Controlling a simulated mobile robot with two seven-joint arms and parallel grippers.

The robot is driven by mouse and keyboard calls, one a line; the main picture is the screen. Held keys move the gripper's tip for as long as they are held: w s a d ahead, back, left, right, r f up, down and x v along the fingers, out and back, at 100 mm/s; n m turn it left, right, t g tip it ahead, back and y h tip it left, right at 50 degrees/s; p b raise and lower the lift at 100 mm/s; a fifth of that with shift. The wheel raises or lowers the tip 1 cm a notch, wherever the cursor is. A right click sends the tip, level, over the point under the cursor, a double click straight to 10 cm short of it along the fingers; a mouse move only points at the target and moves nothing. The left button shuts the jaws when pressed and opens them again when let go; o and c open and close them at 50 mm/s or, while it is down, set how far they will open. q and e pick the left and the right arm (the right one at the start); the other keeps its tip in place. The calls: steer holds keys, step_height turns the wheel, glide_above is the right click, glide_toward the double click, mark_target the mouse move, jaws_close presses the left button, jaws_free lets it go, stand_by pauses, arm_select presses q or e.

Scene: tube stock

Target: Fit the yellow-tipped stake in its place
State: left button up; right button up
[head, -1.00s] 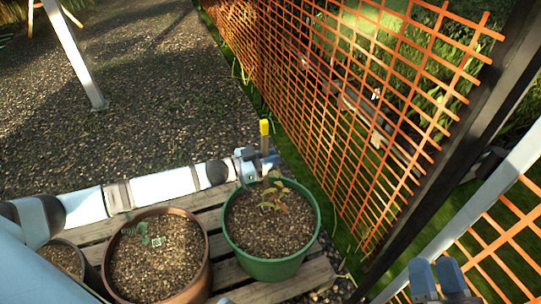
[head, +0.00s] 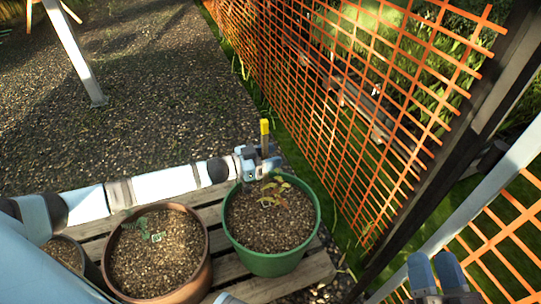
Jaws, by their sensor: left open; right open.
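The yellow-tipped stake (head: 264,128) stands about upright at the back rim of the green pot (head: 314,233), in the head view. Its lower part is hidden behind my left gripper, so I cannot tell what its foot rests in. My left gripper (head: 261,163) is open at the stake, its fingers around or just beside the shaft. The green pot holds gravelly soil and a small plant (head: 272,191) with yellowish leaves. My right gripper (head: 437,271) is open and empty at the lower right, well away from the stake.
A brown pot (head: 202,272) with a seedling and a smaller dark pot (head: 88,268) stand left on the wooden pallet (head: 300,278). An orange lattice fence (head: 340,110) runs along the right, with a dark post (head: 450,160). Open gravel (head: 150,100) lies behind.

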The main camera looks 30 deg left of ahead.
steer(key=shift+f, duration=0.1)
arm_select(q)
steer(key=p+v, duration=0.3)
steer(key=v, duration=1)
steer(key=shift+s+a+p, duration=0.25)
steer(key=shift+s+p, duration=0.05)
steer(key=shift+p, duration=0.1)
arm_select(e)
steer(key=shift+w+d+r+h, duration=0.1)
steer(key=shift+d+r+h, duration=0.2)
steer(key=shift+r+h, duration=0.35)
steer(key=shift+r, duration=0.15)
arm_select(q)
steer(key=shift+s+a, duration=0.1)
arm_select(e)
steer(key=shift+a+y, duration=0.1)
steer(key=shift+y, duration=0.15)
